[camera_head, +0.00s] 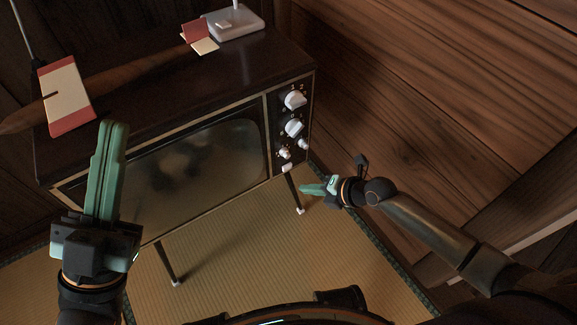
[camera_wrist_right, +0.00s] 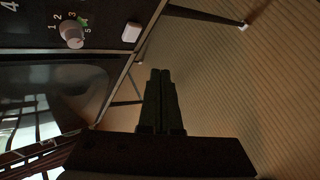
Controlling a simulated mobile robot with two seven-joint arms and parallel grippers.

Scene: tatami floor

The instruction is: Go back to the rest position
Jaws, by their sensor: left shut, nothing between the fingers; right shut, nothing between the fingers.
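My left gripper (camera_head: 107,172) is shut and empty, its green fingers pointing up in front of the left part of an old television (camera_head: 190,165). My right gripper (camera_head: 318,189) is shut and empty, low beside the television's right front leg, apart from the cabinet in the head view. In the right wrist view my right gripper (camera_wrist_right: 160,100) shows as two dark fingers pressed together. The television's knob (camera_wrist_right: 72,34) and its dark screen (camera_wrist_right: 45,95) are to the left there.
A red and white object (camera_head: 66,96), a long brown wooden piece (camera_head: 135,72) and a white base (camera_head: 235,22) are on or near the television top. A wooden wall (camera_head: 450,90) stands to the right. Tatami floor (camera_head: 225,250) lies open in front.

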